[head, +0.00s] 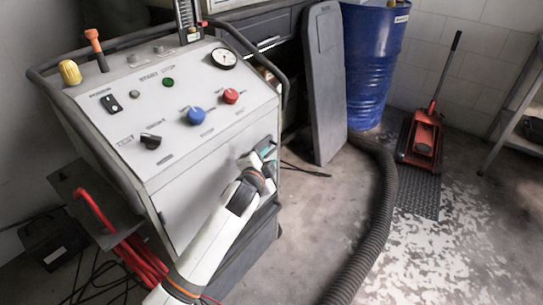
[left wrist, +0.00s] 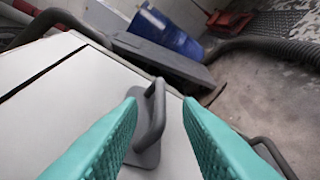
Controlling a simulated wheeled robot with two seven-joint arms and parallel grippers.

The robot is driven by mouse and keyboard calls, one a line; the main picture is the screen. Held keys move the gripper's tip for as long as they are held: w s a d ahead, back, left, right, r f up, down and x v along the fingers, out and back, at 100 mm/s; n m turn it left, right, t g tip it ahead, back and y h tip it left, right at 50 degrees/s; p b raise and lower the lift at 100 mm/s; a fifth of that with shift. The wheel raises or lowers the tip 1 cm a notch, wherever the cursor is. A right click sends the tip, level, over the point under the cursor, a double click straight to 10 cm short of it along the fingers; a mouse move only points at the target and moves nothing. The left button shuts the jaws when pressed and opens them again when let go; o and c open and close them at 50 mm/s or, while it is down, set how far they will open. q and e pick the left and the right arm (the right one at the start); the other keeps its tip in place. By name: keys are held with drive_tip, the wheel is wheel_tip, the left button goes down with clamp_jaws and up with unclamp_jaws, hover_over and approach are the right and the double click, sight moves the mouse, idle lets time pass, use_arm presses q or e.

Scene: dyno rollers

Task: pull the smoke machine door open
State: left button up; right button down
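The smoke machine (head: 175,100) is a light grey cabinet with a sloped control panel on top. Its door (head: 195,205) is the pale front panel and looks closed. My left gripper (head: 263,153) is at the door's upper right part, by the dark handle. In the left wrist view the grey loop handle (left wrist: 155,118) stands on a plate on the pale door (left wrist: 85,100). The teal fingers of my left gripper (left wrist: 160,103) are apart, one on each side of the handle, with gaps visible. My right gripper is not in view.
A dark bumper rail runs around the cabinet. A blue barrel (head: 375,65), a leaning grey panel (head: 325,85) and a thick black hose (head: 380,210) stand to the right. A red floor jack (head: 422,140) is farther back. Floor between cabinet and hose is mostly clear.

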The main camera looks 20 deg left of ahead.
sight(271, 151)
use_arm(q)
drive_tip(key=shift+b+x, duration=0.45)
drive_tip(key=shift+x, duration=1.8)
drive_tip(key=shift+c, duration=0.2)
clamp_jaws()
